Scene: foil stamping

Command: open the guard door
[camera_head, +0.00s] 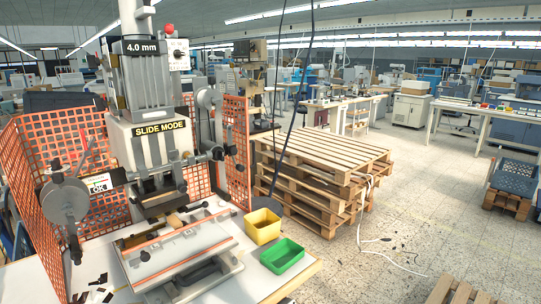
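Orange mesh guard panels stand around the stamping press (150,110). A large left panel (75,140) runs along the left side. A narrower right panel (236,145) stands upright at the right rear of the press. I cannot tell which panel is the guard door, and no handle or latch is clear. The front of the press is uncovered, with its head and work fixture (180,250) in plain view. My gripper is not in view.
A yellow bin (262,226) and a green bin (283,256) sit on the white worktable (250,285), right of the fixture. Stacked wooden pallets (325,175) stand behind, with hanging cables in front. A white cable crosses the floor. Open floor (440,210) lies to the right.

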